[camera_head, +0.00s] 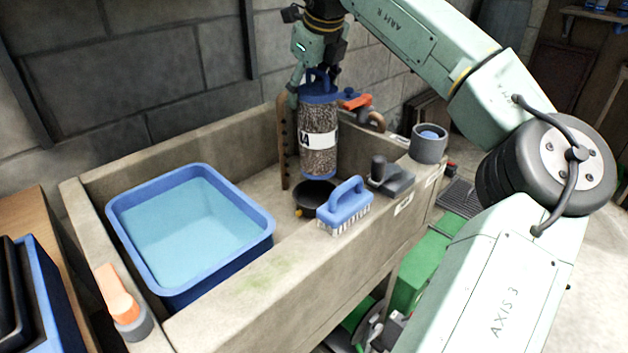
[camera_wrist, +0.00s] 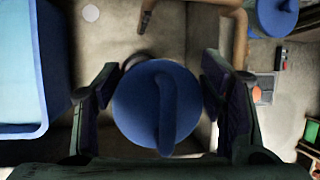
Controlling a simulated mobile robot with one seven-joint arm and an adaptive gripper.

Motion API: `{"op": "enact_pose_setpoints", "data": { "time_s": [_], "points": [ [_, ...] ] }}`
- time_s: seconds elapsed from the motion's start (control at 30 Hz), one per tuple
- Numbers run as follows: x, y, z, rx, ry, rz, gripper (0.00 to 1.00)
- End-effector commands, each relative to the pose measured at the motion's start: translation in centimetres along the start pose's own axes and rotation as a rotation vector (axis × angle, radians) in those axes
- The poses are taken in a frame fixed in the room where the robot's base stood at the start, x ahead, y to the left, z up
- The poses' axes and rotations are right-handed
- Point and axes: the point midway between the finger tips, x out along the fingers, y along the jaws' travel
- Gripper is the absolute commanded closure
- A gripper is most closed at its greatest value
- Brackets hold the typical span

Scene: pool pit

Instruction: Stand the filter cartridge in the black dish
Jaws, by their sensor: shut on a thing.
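The filter cartridge (camera_head: 319,115) is a speckled grey-brown cylinder with a white label and a blue cap with a loop handle. It hangs roughly upright in my gripper (camera_head: 316,84). The wrist view looks down on its round blue cap (camera_wrist: 140,105), with a finger close against each side. The black dish (camera_head: 309,206) is on the stone trough's floor, just below and in front of the cartridge's lower end. That end overlaps the dish's back rim in the picture. I cannot tell whether they touch. In the wrist view the cap hides most of the dish.
A blue basin of water (camera_head: 190,285) fills the trough's left part. A blue scrub brush (camera_head: 346,203), a dark grey tool (camera_head: 392,180) and a grey cup (camera_head: 428,150) line the front ledge (camera_head: 270,290). A brown pipe (camera_head: 283,140) rises beside the cartridge.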

Motion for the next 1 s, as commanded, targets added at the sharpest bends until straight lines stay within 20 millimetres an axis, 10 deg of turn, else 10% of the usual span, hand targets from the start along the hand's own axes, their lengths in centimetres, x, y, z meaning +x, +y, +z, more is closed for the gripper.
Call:
{"op": "enact_pose_setpoints", "data": {
  "time_s": [0.6, 1.0],
  "points": [
    [7.5, 1.5, -3.2, 0.0, 0.0, 0.002, 0.9],
    [8.2, 1.7, -3.4, 0.0, -0.001, 0.001, 0.9]
  ]
}}
